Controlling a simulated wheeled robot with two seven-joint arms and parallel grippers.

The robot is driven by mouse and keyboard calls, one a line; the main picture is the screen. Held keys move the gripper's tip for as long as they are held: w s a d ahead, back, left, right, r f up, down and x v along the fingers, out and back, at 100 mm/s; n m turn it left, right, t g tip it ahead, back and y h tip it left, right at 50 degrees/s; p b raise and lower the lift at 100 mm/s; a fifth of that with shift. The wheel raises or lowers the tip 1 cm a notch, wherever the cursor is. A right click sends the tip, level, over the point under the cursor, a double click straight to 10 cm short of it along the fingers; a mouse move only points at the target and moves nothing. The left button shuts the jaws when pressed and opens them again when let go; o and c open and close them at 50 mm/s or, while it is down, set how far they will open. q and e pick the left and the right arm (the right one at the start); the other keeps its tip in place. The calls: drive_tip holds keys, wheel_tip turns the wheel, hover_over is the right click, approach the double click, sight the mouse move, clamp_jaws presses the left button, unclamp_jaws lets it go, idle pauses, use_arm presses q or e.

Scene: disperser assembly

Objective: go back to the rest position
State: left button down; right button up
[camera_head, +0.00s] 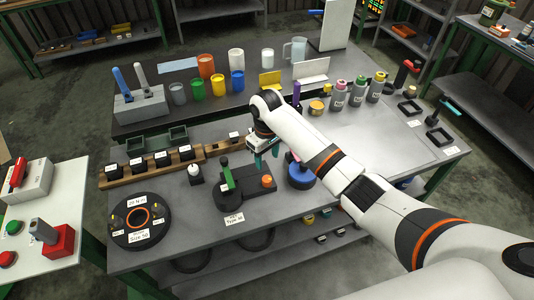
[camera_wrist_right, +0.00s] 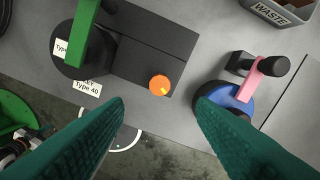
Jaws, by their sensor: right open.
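My right gripper (camera_head: 266,160) is open and empty above the middle of the grey workbench (camera_head: 190,228). Its two green fingers stand wide apart in the right wrist view (camera_wrist_right: 160,104). Below it is a dark station with a green handle (camera_head: 227,178) and an orange knob (camera_head: 267,181); the knob shows between and beyond the fingertips in the wrist view (camera_wrist_right: 160,85). A label reading Type 40 (camera_head: 234,219) lies at its front. To the right is a blue round base (camera_head: 301,178), partly hidden by my arm, with a pink handle (camera_wrist_right: 263,76). My left gripper is not in view.
A round black Size 50 fixture (camera_head: 141,221) and a wooden rack (camera_head: 150,167) with black parts are at left. Colored cups, such as an orange one (camera_head: 206,67), and labelled bottles (camera_head: 338,95) stand behind. A side table (camera_head: 50,240) holds red and green buttons.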

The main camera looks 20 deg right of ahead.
drive_tip(key=shift+r, duration=0.85)
